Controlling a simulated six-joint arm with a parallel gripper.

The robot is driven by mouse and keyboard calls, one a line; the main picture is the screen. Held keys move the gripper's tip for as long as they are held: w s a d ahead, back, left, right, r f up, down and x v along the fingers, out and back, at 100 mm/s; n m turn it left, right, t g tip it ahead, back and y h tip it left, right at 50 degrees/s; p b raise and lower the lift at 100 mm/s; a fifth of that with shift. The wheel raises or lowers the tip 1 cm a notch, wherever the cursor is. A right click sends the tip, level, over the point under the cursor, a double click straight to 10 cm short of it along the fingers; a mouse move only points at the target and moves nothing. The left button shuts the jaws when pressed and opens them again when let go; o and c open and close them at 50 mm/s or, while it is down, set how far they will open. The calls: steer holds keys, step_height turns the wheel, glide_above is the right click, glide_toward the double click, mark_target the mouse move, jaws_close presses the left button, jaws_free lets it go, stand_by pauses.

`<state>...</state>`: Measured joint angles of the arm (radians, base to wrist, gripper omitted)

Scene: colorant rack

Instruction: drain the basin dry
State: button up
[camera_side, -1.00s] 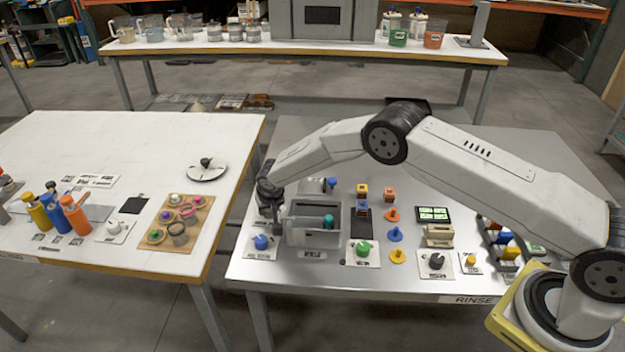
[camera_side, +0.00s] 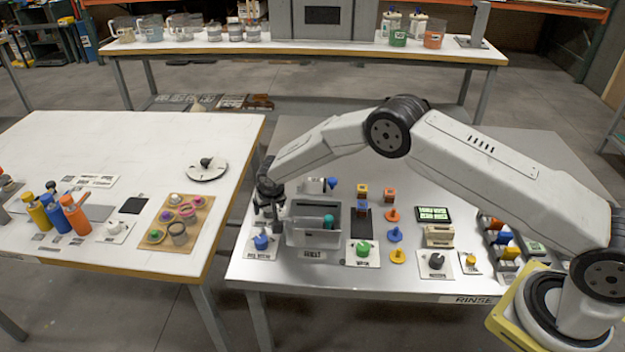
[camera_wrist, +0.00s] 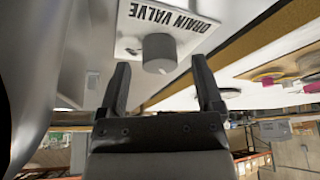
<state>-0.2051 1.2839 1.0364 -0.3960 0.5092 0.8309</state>
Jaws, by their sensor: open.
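The basin (camera_side: 300,238) is a grey open box on the steel bench. A teal thing (camera_side: 328,221) shows inside it; I cannot tell whether there is liquid. In the wrist view a grey round knob (camera_wrist: 158,48) stands on a white plate marked DRAIN VALVE (camera_wrist: 190,20). My gripper (camera_wrist: 160,66) is open, with one finger on each side of the knob in the picture and nothing held; contact is not visible. In the side view my gripper (camera_side: 268,212) points down just left of the basin, and the grey knob is not clear there.
A blue knob (camera_side: 261,242) on a white plate stands close in front of my gripper. A green knob (camera_side: 363,249) and several coloured pieces are right of the basin. A gap separates the steel bench from the white table (camera_side: 120,140) at the left.

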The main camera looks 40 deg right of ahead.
steer(key=v, duration=0.6)
steer(key=shift+r, duration=0.2)
steer(key=shift+s+a, duration=0.1)
steer(key=shift+s, duration=0.05)
steer(key=shift+w+a+r+m+g+h, duration=0.15)
steer(key=shift+m+h, duration=0.1)
steer(key=shift+m, duration=0.5)
steer(key=shift+w+a+m+g+h, duration=0.1)
steer(key=shift+a+m+h, duration=0.15)
steer(key=shift+m, duration=0.45)
steer(key=shift+w+a+r+m+g+h, duration=0.1)
steer(key=shift+m+h, duration=0.2)
steer(key=shift+m, duration=0.45)
steer(key=shift+f, duration=0.15)
steer(key=shift+x, duration=3.8)
